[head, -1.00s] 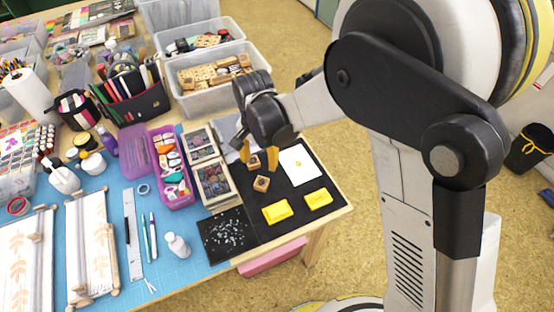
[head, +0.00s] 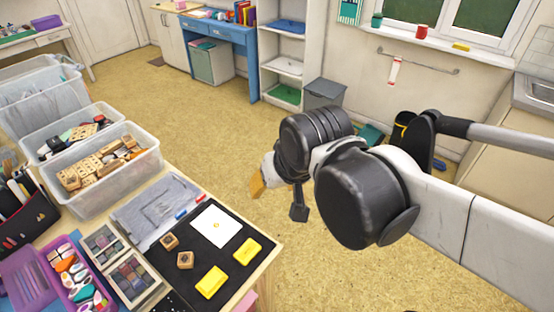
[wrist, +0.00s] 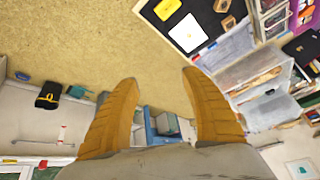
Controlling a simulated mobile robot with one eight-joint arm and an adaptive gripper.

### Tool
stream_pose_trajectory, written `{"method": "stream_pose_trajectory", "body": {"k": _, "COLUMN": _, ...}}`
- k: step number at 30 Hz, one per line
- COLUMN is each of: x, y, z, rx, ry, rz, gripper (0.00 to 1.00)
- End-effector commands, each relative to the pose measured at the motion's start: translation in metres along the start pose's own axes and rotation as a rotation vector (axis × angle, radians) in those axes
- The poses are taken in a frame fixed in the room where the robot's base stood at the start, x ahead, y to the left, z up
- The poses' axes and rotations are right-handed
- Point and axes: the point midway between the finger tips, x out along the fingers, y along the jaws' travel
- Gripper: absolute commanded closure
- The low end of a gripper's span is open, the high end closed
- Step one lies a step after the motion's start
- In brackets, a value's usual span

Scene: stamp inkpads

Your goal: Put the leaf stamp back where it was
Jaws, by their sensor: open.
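Two small wooden stamps lie on the black mat (head: 213,281): one stamp (head: 169,241) further back and one stamp (head: 185,260) nearer. I cannot tell which is the leaf stamp; their top designs are too small. A white card (head: 216,226) with a small yellow-orange mark lies to their right. Two yellow inkpads, one (head: 247,251) and another (head: 211,282), lie at the mat's front. My gripper (head: 258,183) is raised over the floor beyond the table's right edge, apart from the stamps. In the wrist view its yellow fingers (wrist: 158,112) are spread and empty.
A clear bin of wooden stamps (head: 118,178) stands behind the mat, with more bins beyond. Ink trays (head: 134,277) are at left. Open floor lies right of the table.

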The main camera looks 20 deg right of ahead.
Motion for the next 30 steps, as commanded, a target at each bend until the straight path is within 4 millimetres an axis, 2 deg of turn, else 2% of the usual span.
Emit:
{"method": "stream_pose_trajectory", "body": {"k": 1, "x": -0.006, "y": 0.013, "z": 0.010, "rx": -0.007, "ry": 0.029, "rz": 0.011, "gripper": 0.45}}
{"method": "stream_pose_trajectory", "body": {"k": 3, "x": -0.013, "y": 0.025, "z": 0.018, "rx": -0.027, "ry": 0.065, "rz": 0.025, "gripper": 0.45}}
{"method": "stream_pose_trajectory", "body": {"k": 9, "x": -0.019, "y": 0.040, "z": 0.031, "rx": -0.058, "ry": 0.116, "rz": 0.047, "gripper": 0.45}}
{"method": "stream_pose_trajectory", "body": {"k": 30, "x": -0.020, "y": 0.040, "z": 0.031, "rx": -0.061, "ry": 0.119, "rz": 0.048, "gripper": 0.45}}
